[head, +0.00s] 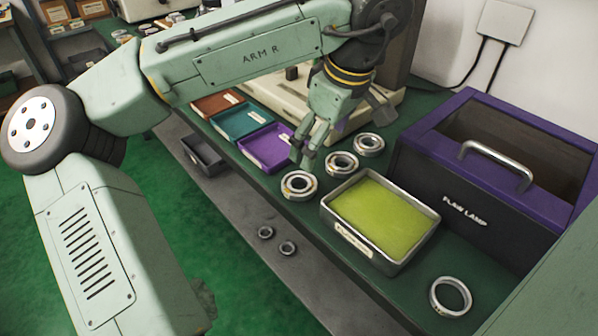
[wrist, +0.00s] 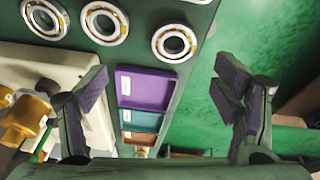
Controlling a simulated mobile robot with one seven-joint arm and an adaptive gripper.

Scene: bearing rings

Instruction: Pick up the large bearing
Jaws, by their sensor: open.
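Three metal bearings stand in a diagonal row on the green bench: a front one (head: 286,186), a middle one (head: 330,165) and a back one (head: 377,150). The wrist view shows the same row at its top, with the front one (wrist: 159,49) at right. The front one looks largest in the head view, but it is also nearer; in the wrist view their sizes look similar. A lone ring (head: 436,302) lies at the bench's front right. My gripper (head: 303,162) is open and empty above the bench, near the front bearing. Its spread fingers (wrist: 163,92) show in the wrist view.
A metal tray with a yellow-green pad (head: 385,215) is right of the row, and a purple flaw lamp box (head: 440,185) stands behind it. Purple (head: 266,148), teal (head: 238,120) and orange (head: 215,102) trays line the bench edge. Two small rings (head: 276,241) lie on the lower ledge.

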